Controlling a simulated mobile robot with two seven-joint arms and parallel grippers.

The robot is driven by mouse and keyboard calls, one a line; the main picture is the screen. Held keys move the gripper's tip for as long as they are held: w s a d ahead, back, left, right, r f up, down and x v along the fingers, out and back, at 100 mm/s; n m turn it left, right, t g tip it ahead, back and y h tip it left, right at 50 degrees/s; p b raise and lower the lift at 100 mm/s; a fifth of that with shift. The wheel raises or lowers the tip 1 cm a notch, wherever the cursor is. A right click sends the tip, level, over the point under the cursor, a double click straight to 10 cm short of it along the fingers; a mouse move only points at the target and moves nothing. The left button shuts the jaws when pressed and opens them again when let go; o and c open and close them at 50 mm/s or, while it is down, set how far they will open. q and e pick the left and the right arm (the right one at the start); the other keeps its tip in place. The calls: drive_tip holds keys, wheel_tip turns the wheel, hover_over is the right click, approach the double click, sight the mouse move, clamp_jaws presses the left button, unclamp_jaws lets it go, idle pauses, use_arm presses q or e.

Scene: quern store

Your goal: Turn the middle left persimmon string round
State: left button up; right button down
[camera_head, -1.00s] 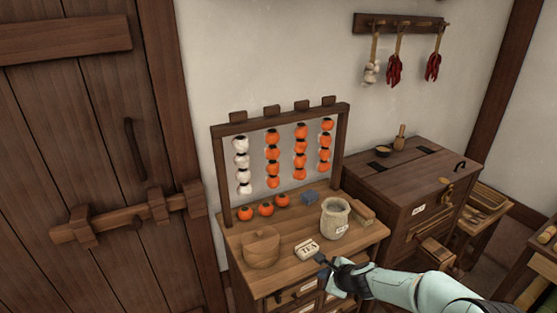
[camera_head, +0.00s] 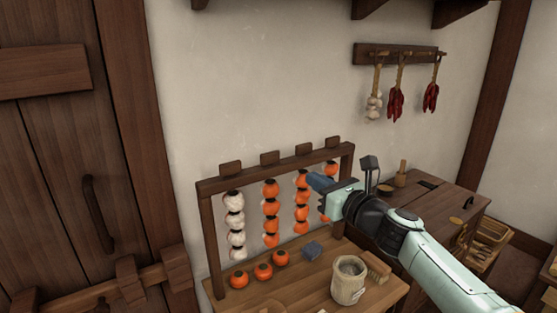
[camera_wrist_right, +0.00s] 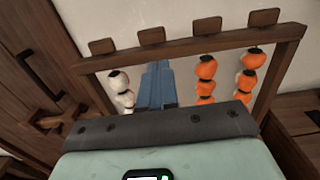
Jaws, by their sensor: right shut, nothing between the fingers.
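A dark wooden rack (camera_head: 205,234) holds several hanging strings below wooden tabs. The middle left persimmon string (camera_head: 270,213) is the second from the left, shows its orange side and hangs straight. The leftmost string (camera_head: 234,224) is white; the middle right string (camera_head: 301,204) is orange with some white at its edge. My right gripper (camera_head: 318,182) is shut and empty, raised by the rack's right part in the head view, covering much of the rightmost string. In the right wrist view its closed blue fingers (camera_wrist_right: 158,85) hide the middle left string. I see no contact. My left gripper is out of view.
Loose persimmons (camera_head: 263,271), a grey-blue block (camera_head: 312,249), a stone-coloured jar (camera_head: 349,281) and a brush (camera_head: 376,267) stand on the tabletop below the rack. A dark chest (camera_head: 455,205) is at the right. Garlic and chillies (camera_head: 396,103) hang on the wall.

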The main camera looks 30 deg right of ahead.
sight(277, 158)
drive_tip(key=w+p, duration=0.1)
drive_tip(key=w, duration=0.3)
drive_tip(key=w+p, duration=0.1)
drive_tip(key=w, duration=0.3)
drive_tip(key=w+a+p, duration=0.1)
drive_tip(key=w, duration=0.4)
drive_tip(key=shift+f, duration=0.15)
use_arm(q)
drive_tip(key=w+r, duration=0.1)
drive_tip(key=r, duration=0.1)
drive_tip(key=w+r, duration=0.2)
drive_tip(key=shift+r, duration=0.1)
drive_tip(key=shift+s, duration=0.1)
use_arm(e)
drive_tip(key=shift+s, duration=0.1)
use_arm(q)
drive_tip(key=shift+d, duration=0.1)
